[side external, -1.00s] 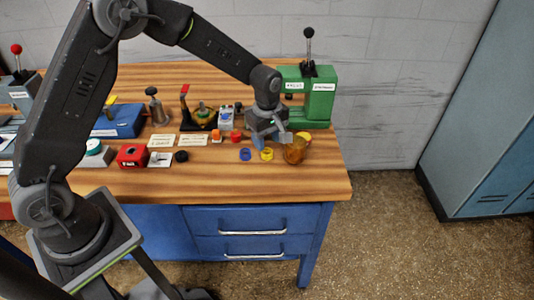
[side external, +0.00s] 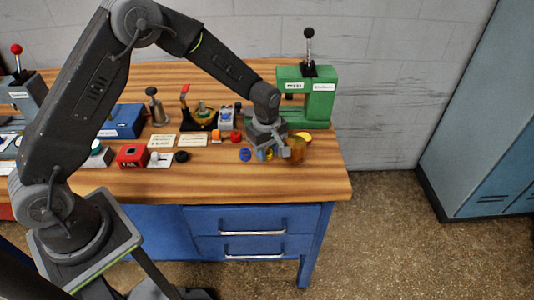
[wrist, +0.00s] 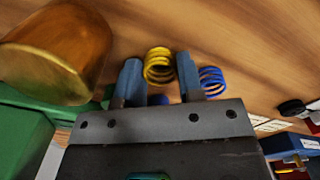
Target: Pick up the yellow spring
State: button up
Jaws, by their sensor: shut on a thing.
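The yellow spring (wrist: 158,62) stands between the two blue fingertips of my gripper (wrist: 159,78) in the wrist view. My gripper is shut on it, low at the bench top. In the side view my gripper (side external: 268,151) hides most of the yellow spring (side external: 269,155). A blue spring (wrist: 213,82) stands just outside the right finger in the wrist view. In the side view the blue spring (side external: 245,155) is just left of my gripper.
An amber jar (side external: 297,150) stands close to the right of my gripper. The green press (side external: 318,92) is behind. Small red (side external: 236,137) and orange (side external: 216,136) parts lie to the left. The wooden bench front (side external: 250,182) is clear.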

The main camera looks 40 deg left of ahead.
jog(key=shift+r, duration=0.45)
jog(key=r, duration=0.3)
jog(key=shift+s+a+r, duration=0.1)
jog(key=shift+a+r, duration=0.25)
jog(key=shift+r, duration=0.05)
jog(key=s+a+r, duration=0.4)
jog(key=a+r, duration=0.2)
jog(key=a, duration=0.8)
jog(key=w+a, duration=0.1)
jog(key=a, duration=0.4)
jog(key=a+r, duration=0.1)
jog(key=a, duration=0.4)
jog(key=shift+w, duration=0.35)
jog(key=shift+a+f, duration=0.25)
jog(key=shift+f, duration=0.9)
jog(key=shift+f, duration=0.9)
jog(key=shift+f, duration=0.4)
